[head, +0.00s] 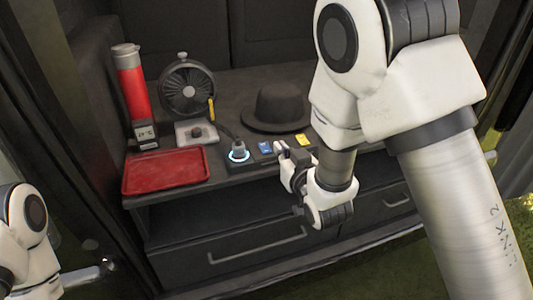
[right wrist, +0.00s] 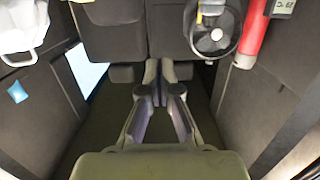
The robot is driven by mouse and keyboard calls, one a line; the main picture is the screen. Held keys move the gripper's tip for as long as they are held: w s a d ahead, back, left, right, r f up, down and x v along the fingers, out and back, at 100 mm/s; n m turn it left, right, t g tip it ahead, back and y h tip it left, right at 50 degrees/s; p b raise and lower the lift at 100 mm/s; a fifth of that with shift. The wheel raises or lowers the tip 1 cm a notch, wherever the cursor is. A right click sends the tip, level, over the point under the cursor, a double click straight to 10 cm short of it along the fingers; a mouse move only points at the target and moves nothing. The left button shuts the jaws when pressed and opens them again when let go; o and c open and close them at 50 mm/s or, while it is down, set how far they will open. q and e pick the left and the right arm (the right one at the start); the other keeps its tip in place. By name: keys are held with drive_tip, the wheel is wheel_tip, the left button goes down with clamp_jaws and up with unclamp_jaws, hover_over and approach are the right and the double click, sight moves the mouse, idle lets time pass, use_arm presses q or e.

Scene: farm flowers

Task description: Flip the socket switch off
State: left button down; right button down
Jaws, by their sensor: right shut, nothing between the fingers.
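The socket (head: 238,156) is a small round fixture with a glowing blue ring and a grey upright piece on it, near the shelf's front edge in the head view. I cannot tell its switch position. My right gripper (head: 283,154) is shut and empty, to the right of the socket and apart from it, by the shelf's front edge. In the right wrist view its two fingers (right wrist: 163,92) meet at the tips, and I cannot make out the socket. Part of my left arm shows at the lower left of the head view; its gripper does not.
A red tray (head: 165,172), red flask (head: 134,85), black fan (head: 187,87), white box with a dark knob (head: 197,131) and dark hat (head: 277,112) stand on the dark shelf. Blue (head: 265,148) and yellow (head: 304,140) pieces lie near my right gripper. Drawers are below.

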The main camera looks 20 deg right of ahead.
hover_over(267, 149)
drive_tip(key=shift+s+a+f+b, duration=0.1)
drive_tip(key=shift+s+f+b, duration=0.35)
drive_tip(key=shift+f, duration=0.25)
drive_tip(key=f, duration=0.2)
drive_tip(key=shift+w+f+b, duration=0.25)
drive_tip(key=shift+f+b, duration=0.15)
drive_tip(key=shift+w+f, duration=0.1)
drive_tip(key=shift+f, duration=0.4)
drive_tip(key=shift+f, duration=0.1)
drive_tip(key=shift+f, duration=0.2)
drive_tip(key=r+p, duration=0.2)
drive_tip(key=r, duration=0.1)
drive_tip(key=w+r+p, duration=0.1)
drive_tip(key=r+p, duration=0.1)
drive_tip(key=s+r, duration=0.2)
drive_tip(key=s, duration=0.7)
drive_tip(key=shift+s+r, duration=0.3)
drive_tip(key=shift+s, duration=0.05)
